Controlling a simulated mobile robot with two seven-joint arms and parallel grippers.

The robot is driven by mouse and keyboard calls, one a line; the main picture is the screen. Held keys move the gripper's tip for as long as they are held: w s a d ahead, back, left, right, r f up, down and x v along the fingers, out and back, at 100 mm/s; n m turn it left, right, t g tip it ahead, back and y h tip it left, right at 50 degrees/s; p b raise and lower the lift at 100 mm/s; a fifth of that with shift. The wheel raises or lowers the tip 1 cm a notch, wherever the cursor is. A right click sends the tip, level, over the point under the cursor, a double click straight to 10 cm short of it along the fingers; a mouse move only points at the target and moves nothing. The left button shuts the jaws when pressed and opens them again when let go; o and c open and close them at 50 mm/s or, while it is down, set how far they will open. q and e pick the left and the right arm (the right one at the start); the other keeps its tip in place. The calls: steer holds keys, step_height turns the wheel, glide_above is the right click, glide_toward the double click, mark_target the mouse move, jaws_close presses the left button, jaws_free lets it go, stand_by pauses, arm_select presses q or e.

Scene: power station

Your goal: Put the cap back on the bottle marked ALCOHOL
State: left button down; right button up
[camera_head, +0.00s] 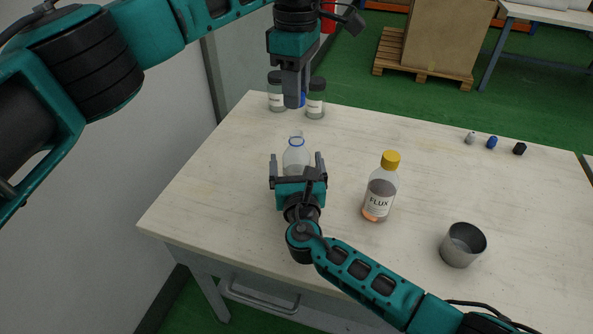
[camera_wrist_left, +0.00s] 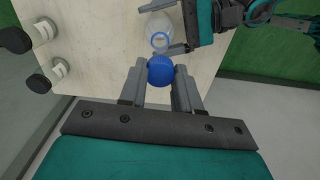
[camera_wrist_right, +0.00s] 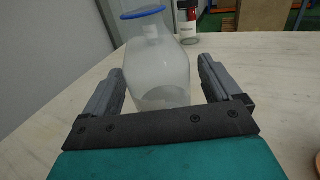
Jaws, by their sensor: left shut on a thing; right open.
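A clear bottle with a blue neck ring and no cap (camera_head: 295,156) stands upright on the table; its label is not visible. It also shows in the right wrist view (camera_wrist_right: 156,65), between the fingers of my right gripper (camera_wrist_right: 160,88). That gripper (camera_head: 298,168) is open around the bottle. My left gripper (camera_wrist_left: 158,80) is shut on a blue cap (camera_wrist_left: 160,69). In the head view the left gripper (camera_head: 294,100) is raised above and behind the bottle, with the cap (camera_head: 302,99) mostly hidden by the fingers.
A FLUX bottle with a yellow cap (camera_head: 380,188) stands right of my right gripper. A metal cup (camera_head: 463,245) is at the front right. Two dark-capped jars (camera_head: 277,92) (camera_head: 315,98) stand at the back left. Small caps (camera_head: 491,142) lie at the back right.

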steer(key=c, duration=1.5)
arm_select(q)
steer(key=shift+f, duration=2.5)
